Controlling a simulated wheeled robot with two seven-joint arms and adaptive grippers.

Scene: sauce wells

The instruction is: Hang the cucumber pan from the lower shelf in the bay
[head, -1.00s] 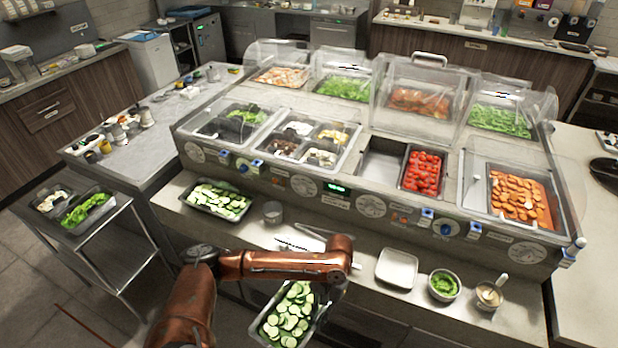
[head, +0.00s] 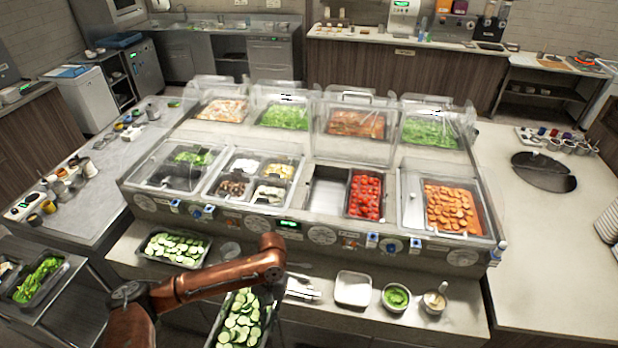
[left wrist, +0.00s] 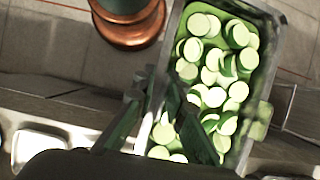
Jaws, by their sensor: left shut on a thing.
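A steel pan (head: 215,328) of sliced cucumber hangs in the air in front of the counter at the bottom of the head view. My left gripper (left wrist: 165,100) is shut on this pan at its edge in the left wrist view, where the pan (left wrist: 273,45) runs diagonally. In the head view my arm hides the grip. A second pan (head: 147,252) of cucumber slices rests on the lower shelf (head: 455,310) at the left. An empty bay (head: 327,193) shows in the upper counter, left of the tomato pan (head: 352,207). My right gripper is out of view.
A white square dish (head: 353,289), a bowl of green sauce (head: 396,297) and a small bowl with a spoon (head: 434,302) stand on the lower shelf. Tongs (head: 302,287) lie left of them. Clear lids stand over the back row.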

